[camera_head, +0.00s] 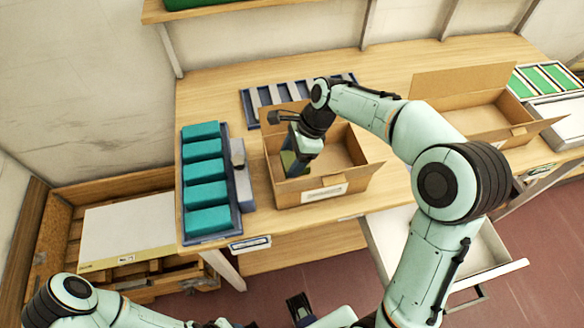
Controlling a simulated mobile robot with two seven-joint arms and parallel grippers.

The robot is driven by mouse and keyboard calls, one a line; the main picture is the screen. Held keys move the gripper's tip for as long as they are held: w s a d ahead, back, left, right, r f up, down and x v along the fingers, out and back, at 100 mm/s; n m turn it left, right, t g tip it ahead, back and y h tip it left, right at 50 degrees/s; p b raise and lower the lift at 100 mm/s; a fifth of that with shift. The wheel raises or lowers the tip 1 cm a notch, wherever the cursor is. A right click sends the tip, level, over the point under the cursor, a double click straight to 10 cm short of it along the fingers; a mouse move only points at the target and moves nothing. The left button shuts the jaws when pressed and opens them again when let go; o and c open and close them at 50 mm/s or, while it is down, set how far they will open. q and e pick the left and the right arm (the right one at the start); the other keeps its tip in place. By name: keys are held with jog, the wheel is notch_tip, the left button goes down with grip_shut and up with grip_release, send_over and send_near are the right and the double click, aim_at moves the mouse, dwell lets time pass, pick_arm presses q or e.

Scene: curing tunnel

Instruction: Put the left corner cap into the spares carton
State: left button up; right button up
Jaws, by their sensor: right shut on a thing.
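My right gripper (297,153) reaches down into the near open cardboard carton (325,192), which has a white label too small to read. It is shut on a small olive-green piece, which looks like the corner cap (289,164), inside the carton's left part. The gripper partly hides the piece, and I cannot tell whether it touches the carton floor. My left gripper (300,308) shows only in part at the bottom edge, low and away from the table; its jaw state is unclear.
A tray (186,239) of teal blocks stands left of the carton, with grey pieces (240,172) beside it. A dark slotted rack (250,112) lies behind. Another open carton (463,85) stands at right. A drawer (480,255) is open below the table.

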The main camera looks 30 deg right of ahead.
notch_tip(320, 180, down, 5)
jog(key=shift+b, duration=0.3)
jog(key=o, duration=1)
jog(key=shift+f, duration=0.15)
jog(key=p+v, duration=0.1)
jog(key=v, duration=1.1)
jog(key=shift+r+p, duration=0.2)
jog(key=shift+p, duration=0.15)
jog(key=shift+w, duration=0.1)
